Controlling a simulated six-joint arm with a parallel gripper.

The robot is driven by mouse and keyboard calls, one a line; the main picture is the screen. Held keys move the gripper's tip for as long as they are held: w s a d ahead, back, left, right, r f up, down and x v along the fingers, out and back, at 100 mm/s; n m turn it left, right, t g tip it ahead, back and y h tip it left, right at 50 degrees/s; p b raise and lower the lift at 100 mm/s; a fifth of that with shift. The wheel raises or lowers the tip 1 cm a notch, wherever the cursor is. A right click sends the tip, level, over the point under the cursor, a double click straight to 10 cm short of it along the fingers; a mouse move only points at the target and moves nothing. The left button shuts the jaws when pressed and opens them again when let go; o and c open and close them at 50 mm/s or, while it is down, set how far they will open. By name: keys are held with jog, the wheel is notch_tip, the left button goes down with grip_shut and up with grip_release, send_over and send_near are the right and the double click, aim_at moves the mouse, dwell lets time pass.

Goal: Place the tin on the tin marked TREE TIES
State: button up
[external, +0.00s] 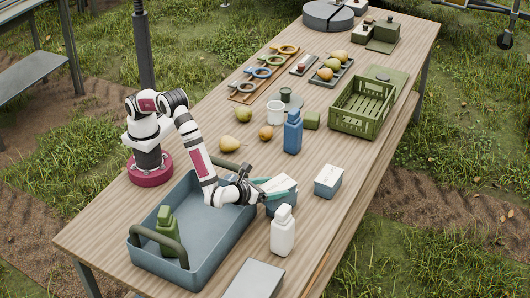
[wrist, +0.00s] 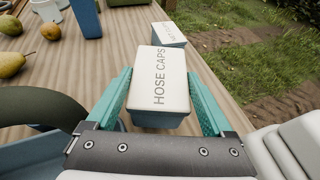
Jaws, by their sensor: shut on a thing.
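My gripper (external: 268,189) is shut on a blue tin with a cream lid marked HOSE CAPS (wrist: 160,80). The teal fingers lie along its two sides, and the tin looks upright. The held tin (external: 282,184) is just right of the blue tray, partly hidden by my gripper; I cannot tell whether it touches the table. A second blue tin with a pale lid (external: 328,181) stands on the table to its right. That tin also shows beyond the held one in the wrist view (wrist: 169,34); its lettering is partly hidden and too small to read.
The blue tray (external: 205,262) holds a green bottle (external: 166,232). A white bottle (external: 283,232) stands in front of the tins, near a grey box (external: 254,280). A blue bottle (external: 292,133), pears (external: 229,144) and a green crate (external: 361,107) are farther back.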

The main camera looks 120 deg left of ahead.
jog(key=o, duration=1.4)
jog(key=shift+d+r, duration=0.15)
jog(key=v, duration=1.1)
jog(key=shift+s+d, duration=0.25)
jog(key=shift+d, duration=0.05)
